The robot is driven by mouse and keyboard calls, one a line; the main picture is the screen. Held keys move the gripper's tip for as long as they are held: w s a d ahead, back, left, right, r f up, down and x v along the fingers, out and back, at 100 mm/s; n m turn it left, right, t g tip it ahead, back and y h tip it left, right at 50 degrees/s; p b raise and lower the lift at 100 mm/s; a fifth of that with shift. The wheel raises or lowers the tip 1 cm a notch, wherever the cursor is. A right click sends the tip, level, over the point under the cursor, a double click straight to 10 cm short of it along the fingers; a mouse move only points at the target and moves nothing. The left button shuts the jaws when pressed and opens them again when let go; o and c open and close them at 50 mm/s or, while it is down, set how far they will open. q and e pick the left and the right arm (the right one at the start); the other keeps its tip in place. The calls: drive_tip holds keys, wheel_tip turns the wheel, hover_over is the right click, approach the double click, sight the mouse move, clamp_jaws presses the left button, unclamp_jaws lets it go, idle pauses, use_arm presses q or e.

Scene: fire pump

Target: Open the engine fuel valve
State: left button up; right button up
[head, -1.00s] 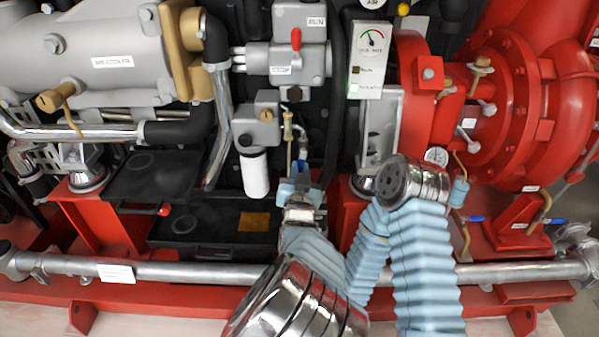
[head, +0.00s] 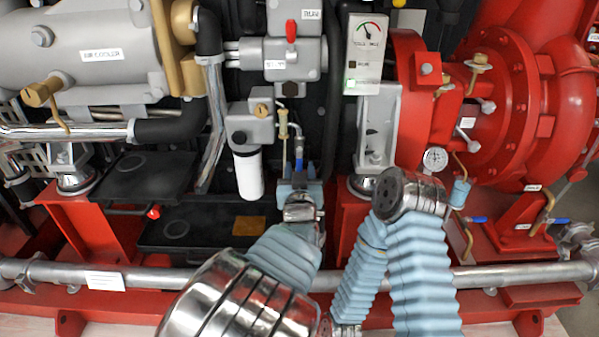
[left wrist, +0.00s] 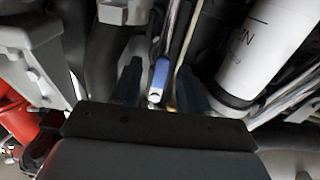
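A small valve lever with a blue grip (head: 299,146) hangs down beside a thin pipe, left of the gauge panel. My left gripper (head: 300,184) is just below it, pointing up at it. In the left wrist view the blue grip (left wrist: 161,73) shows between the two dark, spread fingers (left wrist: 160,88), with gaps on both sides. The gripper looks open, and I see no contact. My right arm's bent chrome-and-blue links (head: 410,195) show at lower right, but its gripper is out of view.
A white filter cylinder (head: 248,173) hangs left of the lever. A gauge panel (head: 365,53) is above right. A long grey pipe (head: 190,275) crosses below. Other blue-handled levers (head: 478,220) sit at right by the red pump housing (head: 505,110).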

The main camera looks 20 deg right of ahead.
use_arm(q)
drive_tip(key=b+v, duration=0.1)
drive_tip(key=v, duration=1.2)
drive_tip(key=shift+s, duration=0.4)
drive_tip(key=shift+a, duration=0.15)
